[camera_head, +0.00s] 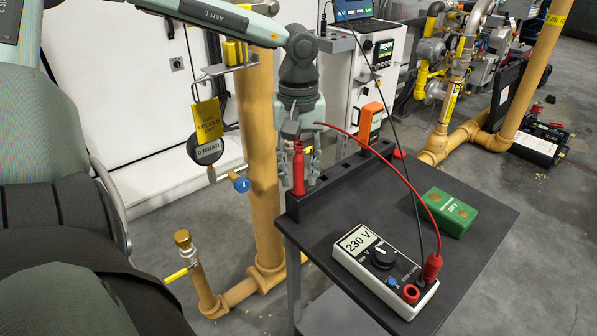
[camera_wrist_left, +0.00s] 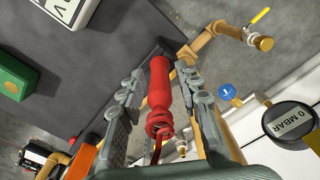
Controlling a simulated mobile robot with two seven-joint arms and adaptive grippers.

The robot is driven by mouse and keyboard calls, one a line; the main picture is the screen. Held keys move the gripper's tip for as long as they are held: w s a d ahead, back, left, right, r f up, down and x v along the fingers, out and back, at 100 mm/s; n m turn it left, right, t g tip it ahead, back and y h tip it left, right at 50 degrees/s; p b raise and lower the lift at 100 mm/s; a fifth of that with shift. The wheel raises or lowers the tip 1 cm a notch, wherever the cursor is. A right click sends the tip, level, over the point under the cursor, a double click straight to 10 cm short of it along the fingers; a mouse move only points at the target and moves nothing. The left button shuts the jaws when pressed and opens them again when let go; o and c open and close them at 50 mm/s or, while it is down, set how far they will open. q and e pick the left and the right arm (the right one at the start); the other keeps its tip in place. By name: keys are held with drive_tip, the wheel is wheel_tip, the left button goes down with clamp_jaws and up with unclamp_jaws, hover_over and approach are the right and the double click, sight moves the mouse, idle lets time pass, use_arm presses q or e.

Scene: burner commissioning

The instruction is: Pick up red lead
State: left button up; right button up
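The red lead has a red probe handle (camera_head: 298,172) that stands upright at the left end of a dark rack on the table. Its red cable (camera_head: 392,168) arcs over the table to a red plug (camera_head: 432,268) on the multimeter (camera_head: 384,268), which reads 230 V. My left gripper (camera_head: 300,182) points down with a finger on each side of the handle. In the left wrist view the red handle (camera_wrist_left: 159,95) lies between the open fingers (camera_wrist_left: 160,76), with a gap showing on both sides. My right gripper is not in view.
The dark rack (camera_head: 340,178) runs along the table's back edge and holds an orange device (camera_head: 371,122). A green box (camera_head: 447,212) lies on the table (camera_head: 480,195). A black lead (camera_head: 398,125) hangs across. A thick yellow pipe (camera_head: 262,150) rises close beside my gripper.

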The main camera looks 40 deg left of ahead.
use_arm(q)
clamp_jaws()
drive_tip(key=shift+r, duration=0.1)
